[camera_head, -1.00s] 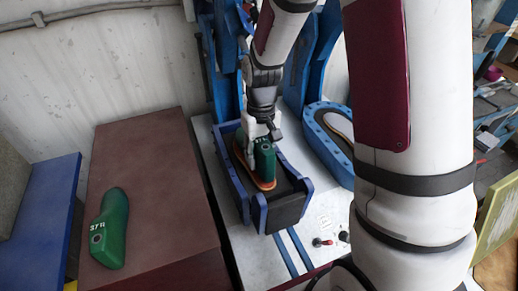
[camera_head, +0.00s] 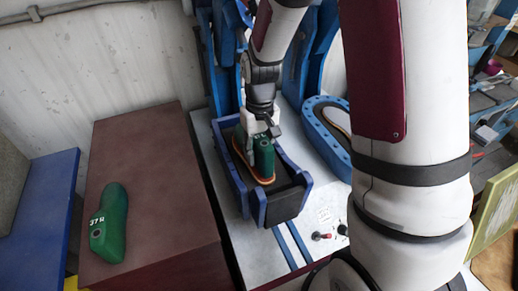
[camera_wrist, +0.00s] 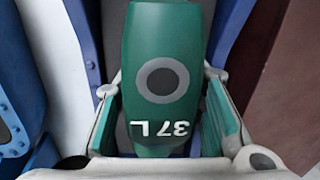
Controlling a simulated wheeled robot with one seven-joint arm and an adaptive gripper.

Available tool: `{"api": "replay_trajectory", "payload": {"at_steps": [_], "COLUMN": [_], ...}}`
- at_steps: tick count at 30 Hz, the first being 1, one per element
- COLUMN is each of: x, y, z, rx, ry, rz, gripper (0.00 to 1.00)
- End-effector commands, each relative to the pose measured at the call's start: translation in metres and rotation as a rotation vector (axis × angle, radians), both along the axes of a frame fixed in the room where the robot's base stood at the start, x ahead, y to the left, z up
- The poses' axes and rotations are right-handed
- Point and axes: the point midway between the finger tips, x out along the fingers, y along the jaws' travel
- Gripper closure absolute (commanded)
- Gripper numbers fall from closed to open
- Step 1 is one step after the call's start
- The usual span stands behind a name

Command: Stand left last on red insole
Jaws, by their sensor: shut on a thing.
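The green left last (camera_head: 264,158), marked 37 L, stands upright over the red-orange insole (camera_head: 266,181) in the blue-sided press box. My gripper (camera_head: 258,136) is shut on the last from above. In the wrist view the last (camera_wrist: 165,45) sits between the two fingers, with its round hole and 37 L mark facing the camera. The insole's rim shows around the last. I cannot tell whether the last's sole touches the insole.
A second green last (camera_head: 110,228), marked 37 R, lies on the brown box (camera_head: 160,170) at left. The blue-sided press box (camera_head: 290,208) has a dark inner pad. A blue oval frame (camera_head: 318,135) stands to its right on the white machine table (camera_head: 320,215).

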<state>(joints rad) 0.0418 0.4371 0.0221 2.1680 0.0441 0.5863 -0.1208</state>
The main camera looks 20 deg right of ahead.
Motion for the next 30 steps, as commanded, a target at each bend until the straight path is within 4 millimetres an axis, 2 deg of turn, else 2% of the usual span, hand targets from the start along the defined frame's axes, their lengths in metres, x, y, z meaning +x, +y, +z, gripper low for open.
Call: {"api": "replay_trajectory", "payload": {"at_steps": [29,30], "x": [0.0006,0.0005], "y": [0.0000,0.0000], "z": [-0.0053,-0.0052], "rx": [0.000,0.000], "ry": [-0.001,-0.001], "rz": [0.000,0.000], "gripper": [0.91,0.57]}}
